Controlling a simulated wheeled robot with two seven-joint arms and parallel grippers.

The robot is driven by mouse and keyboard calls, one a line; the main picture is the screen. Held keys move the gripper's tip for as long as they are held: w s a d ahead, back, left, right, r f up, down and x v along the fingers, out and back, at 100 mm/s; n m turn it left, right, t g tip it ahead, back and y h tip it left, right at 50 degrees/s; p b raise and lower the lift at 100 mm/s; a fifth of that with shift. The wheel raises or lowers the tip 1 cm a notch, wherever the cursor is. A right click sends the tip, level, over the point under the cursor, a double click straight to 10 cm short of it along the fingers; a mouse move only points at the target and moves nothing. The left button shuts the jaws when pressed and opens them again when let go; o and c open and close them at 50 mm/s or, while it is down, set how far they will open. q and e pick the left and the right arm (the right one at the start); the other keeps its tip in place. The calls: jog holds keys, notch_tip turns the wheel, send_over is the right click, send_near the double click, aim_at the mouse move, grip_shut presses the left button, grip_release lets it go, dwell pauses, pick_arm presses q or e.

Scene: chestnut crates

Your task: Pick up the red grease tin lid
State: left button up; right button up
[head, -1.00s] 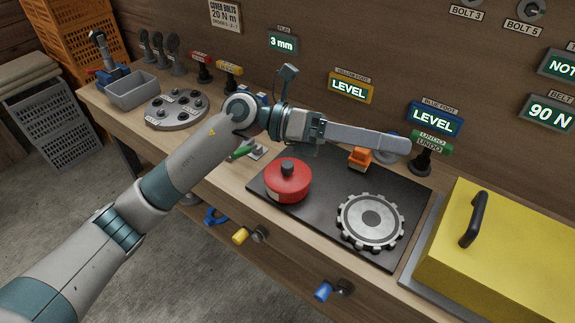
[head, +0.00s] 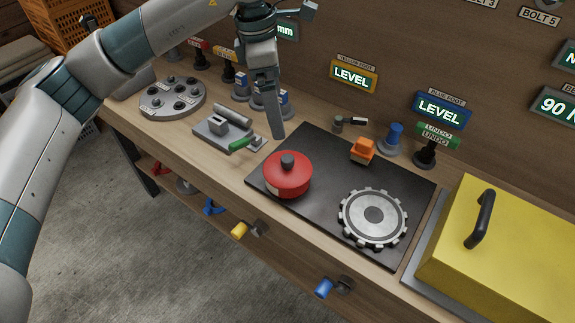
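The red grease tin (head: 287,183) stands on the left part of the black mat (head: 325,208). Its red lid (head: 301,165) is on top, with a dark round knob (head: 288,160) in the middle. My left gripper (head: 278,136) points down just behind the tin and a little to its left, apart from the lid. Its fingers overlap from this angle, so I cannot tell how wide they are. My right gripper is out of view.
A silver toothed gear (head: 373,217) and an orange block (head: 362,151) share the mat. A grey fixture with a green handle (head: 239,143) lies to the left. A yellow cover (head: 500,250) stands at the right. Signs line the back wall.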

pick_arm(q)
jog(key=shift+f, duration=0.1)
jog(key=p, duration=0.5)
send_over(287, 158)
jog(key=f, duration=1.1)
jog(key=shift+a+f, duration=0.2)
jog(key=shift+a, duration=0.1)
jog(key=shift+f, duration=0.25)
jog(key=shift+d+f+p, duration=0.1)
jog(key=shift+f+p, duration=0.35)
jog(key=shift+p, duration=0.3)
jog(key=shift+s+d+f+p, duration=0.1)
jog(key=shift+f+p, duration=0.65)
jog(key=shift+f, duration=0.05)
notch_tip(287, 158, down, 2)
jog(key=shift+d+p, duration=0.15)
jog(key=shift+p, duration=0.25)
jog(key=shift+f, duration=0.35)
